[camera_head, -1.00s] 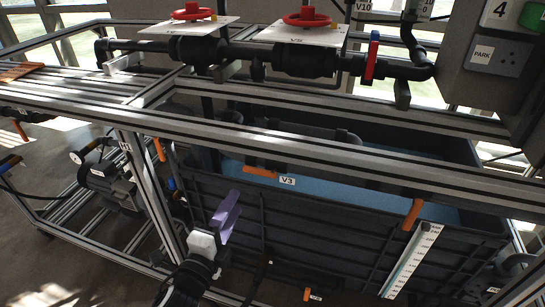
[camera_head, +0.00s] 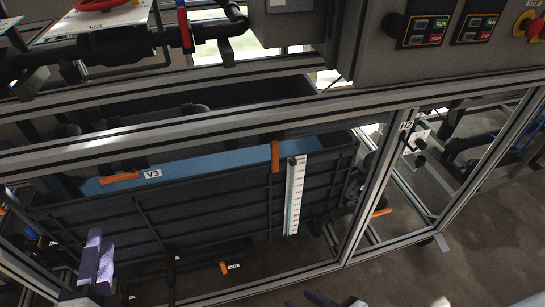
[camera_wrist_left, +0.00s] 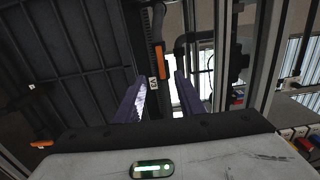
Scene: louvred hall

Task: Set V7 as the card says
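I cannot read a V7 label in either view, and no card shows legibly. My left gripper (camera_head: 96,258) has purple fingers at the lower left of the head view, in front of the dark tank (camera_head: 190,215). In the left wrist view its fingers (camera_wrist_left: 160,95) stand apart with nothing between them. An orange handle (camera_head: 120,178) sits by the V3 label (camera_head: 152,173). My right gripper (camera_head: 322,299) shows only partly at the bottom edge.
Another orange handle (camera_head: 276,157) hangs by the white scale (camera_head: 294,195). A low orange handle (camera_head: 223,267) has a small tag. Frame rails (camera_head: 200,128) cross before the tank. Control boxes with green and red buttons (camera_head: 427,30) are at upper right. Open floor lies at lower right.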

